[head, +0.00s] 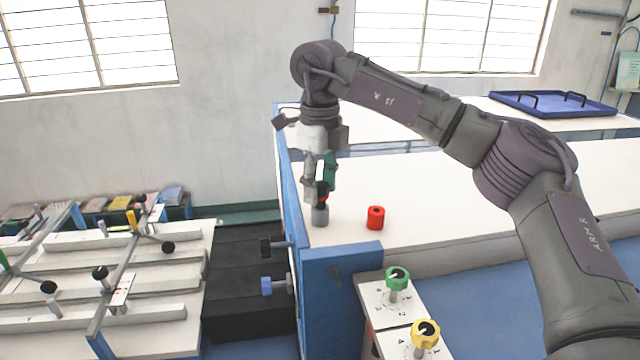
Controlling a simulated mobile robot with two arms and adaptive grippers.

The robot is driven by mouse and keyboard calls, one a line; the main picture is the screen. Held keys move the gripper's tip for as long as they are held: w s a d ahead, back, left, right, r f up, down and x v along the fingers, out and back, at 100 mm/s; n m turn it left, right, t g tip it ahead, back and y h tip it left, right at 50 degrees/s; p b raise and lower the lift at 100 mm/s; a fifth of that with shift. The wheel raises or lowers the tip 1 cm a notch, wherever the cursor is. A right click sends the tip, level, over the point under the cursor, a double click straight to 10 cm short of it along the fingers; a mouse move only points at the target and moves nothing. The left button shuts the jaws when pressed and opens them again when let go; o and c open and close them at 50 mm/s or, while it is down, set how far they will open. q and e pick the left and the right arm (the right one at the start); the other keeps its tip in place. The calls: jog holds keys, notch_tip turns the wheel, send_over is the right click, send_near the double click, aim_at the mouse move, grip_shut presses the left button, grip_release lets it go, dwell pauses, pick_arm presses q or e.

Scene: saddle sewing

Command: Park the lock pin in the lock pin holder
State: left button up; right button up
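My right gripper (321,190) points straight down above the near left corner of the white table. Its fingers are close together around a small dark and red piece, which looks like the lock pin (322,198); most of it is hidden by the fingers. Directly below is a short grey cylinder (320,216) standing on the table, which may be the lock pin holder. I cannot tell whether the pin is inside it or just above it. A red cylinder with a dark top opening (376,219) stands upright on the table to the right. My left gripper is not in view.
The white table (440,190) is mostly clear, with a blue frame along its left edge. A green knob (397,279) and a yellow knob (425,334) stand on a panel in front. A blue tray (553,104) lies at the back right. A clamp rack (120,280) stands at left.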

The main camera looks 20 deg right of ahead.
jog(key=shift+o, duration=0.7)
notch_tip(320, 180, up, 12)
dwell(0.4)
